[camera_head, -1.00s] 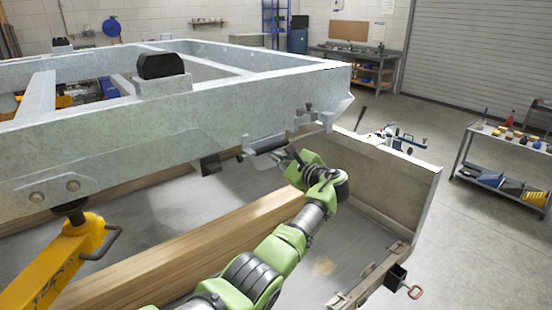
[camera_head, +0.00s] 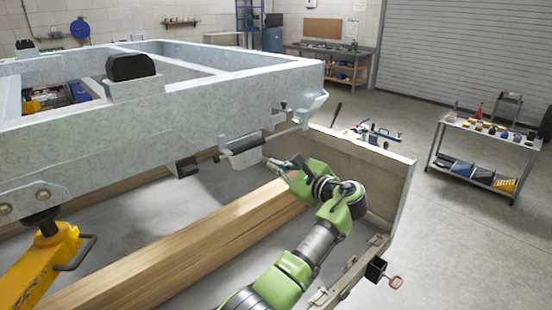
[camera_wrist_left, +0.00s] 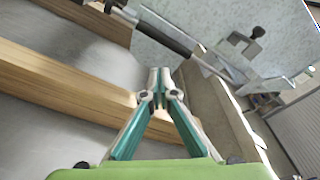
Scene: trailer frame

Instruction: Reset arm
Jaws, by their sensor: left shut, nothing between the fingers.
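My left arm reaches in from the bottom of the head view, with its green and grey links over the trailer bed. My left gripper (camera_head: 284,166) is near a small metal bracket (camera_head: 241,152) under the galvanized frame (camera_head: 150,148). In the left wrist view the gripper's fingers (camera_wrist_left: 159,84) meet at their tips, shut and empty. A metal rod and clamp-like fitting (camera_wrist_left: 228,68) on the frame lie beyond the tips there, apart from them as far as I can tell. My right gripper is in neither view.
A wooden beam (camera_head: 190,240) lies along the bed below the arm, and a side panel (camera_head: 365,175) stands at the right. A yellow jack (camera_head: 45,265) supports the frame at left. A tool cart (camera_head: 480,150) and a workbench (camera_head: 330,60) stand farther off, with open floor between.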

